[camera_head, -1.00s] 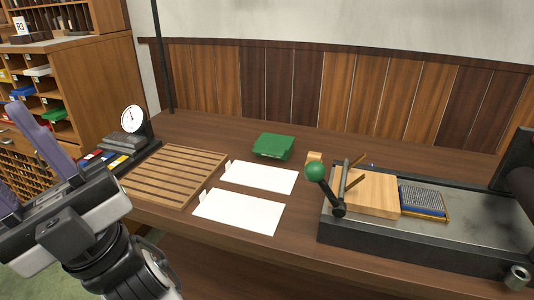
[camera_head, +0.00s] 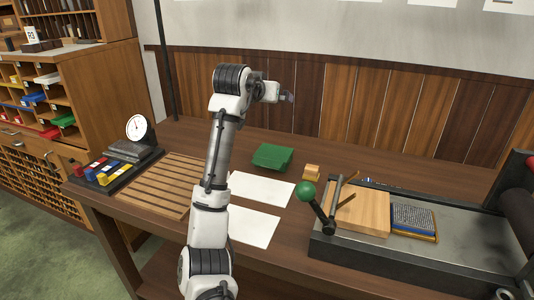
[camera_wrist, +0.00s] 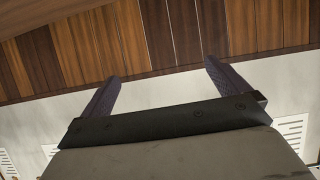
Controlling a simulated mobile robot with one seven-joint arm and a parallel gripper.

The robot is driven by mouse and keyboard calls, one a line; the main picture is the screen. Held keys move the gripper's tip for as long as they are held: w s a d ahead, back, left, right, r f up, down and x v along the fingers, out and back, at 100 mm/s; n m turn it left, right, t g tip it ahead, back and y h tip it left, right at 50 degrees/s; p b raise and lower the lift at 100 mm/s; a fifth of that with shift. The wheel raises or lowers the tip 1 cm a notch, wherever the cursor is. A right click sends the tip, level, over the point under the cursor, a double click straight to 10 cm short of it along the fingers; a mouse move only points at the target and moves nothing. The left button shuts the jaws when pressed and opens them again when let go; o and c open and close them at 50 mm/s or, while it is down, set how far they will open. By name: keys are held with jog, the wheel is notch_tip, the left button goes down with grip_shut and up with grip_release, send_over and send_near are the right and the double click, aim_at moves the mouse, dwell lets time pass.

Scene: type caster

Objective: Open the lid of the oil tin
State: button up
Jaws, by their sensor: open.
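My gripper (camera_head: 288,97) is raised well above the table, above and behind the tin in the picture, and touches nothing. In the wrist view my gripper (camera_wrist: 160,72) shows two dark fingers spread wide with nothing between them. The tin is not in the wrist view.
Two white sheets (camera_head: 262,190) lie in front of the tin, partly behind my arm. A slatted rack (camera_head: 160,185) and dial scale (camera_head: 137,128) are left.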

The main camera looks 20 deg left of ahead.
notch_tip(320, 180, down, 3)
jog(key=g, duration=0.3)
jog(key=g+p, duration=0.1)
jog(key=g, duration=0.4)
send_near(267, 163)
jog(key=p+x, duration=0.2)
jog(key=x, duration=0.5)
jog(key=shift+f, duration=0.1)
